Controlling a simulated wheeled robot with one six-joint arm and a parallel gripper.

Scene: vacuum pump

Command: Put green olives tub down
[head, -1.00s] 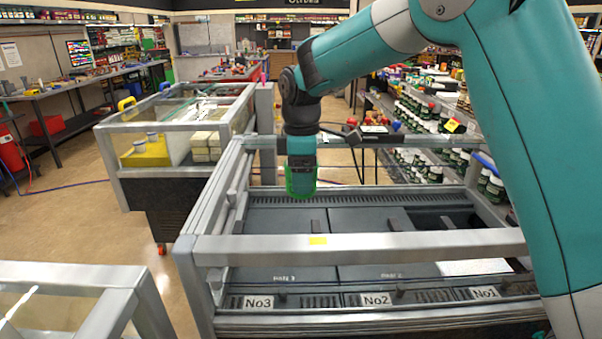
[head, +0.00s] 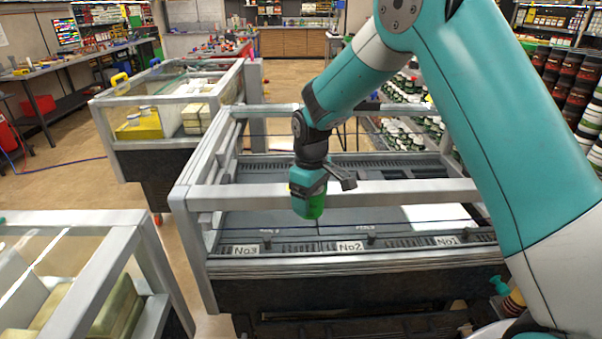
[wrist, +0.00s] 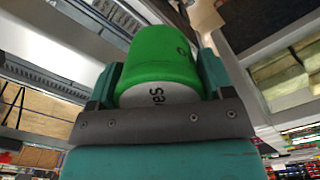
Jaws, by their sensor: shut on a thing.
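The green olives tub (head: 311,206) hangs below my gripper (head: 308,187) in the head view, in front of the front rail of the middle case. In the wrist view the tub (wrist: 163,60) shows a green body and a white part with black letters ending in "es". My gripper (wrist: 160,85) is shut on the tub, with a finger on each side of it. The tub touches no surface that I can see. Part of it is hidden by the gripper.
The grey case (head: 330,265) has labels No3, No2 and No1 along its front edge. Its metal rail (head: 400,193) is close to the tub. Another case (head: 70,232) stands at lower left, and one with yellow and white goods (head: 140,124) stands behind. Shelves of jars (head: 410,128) line the right.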

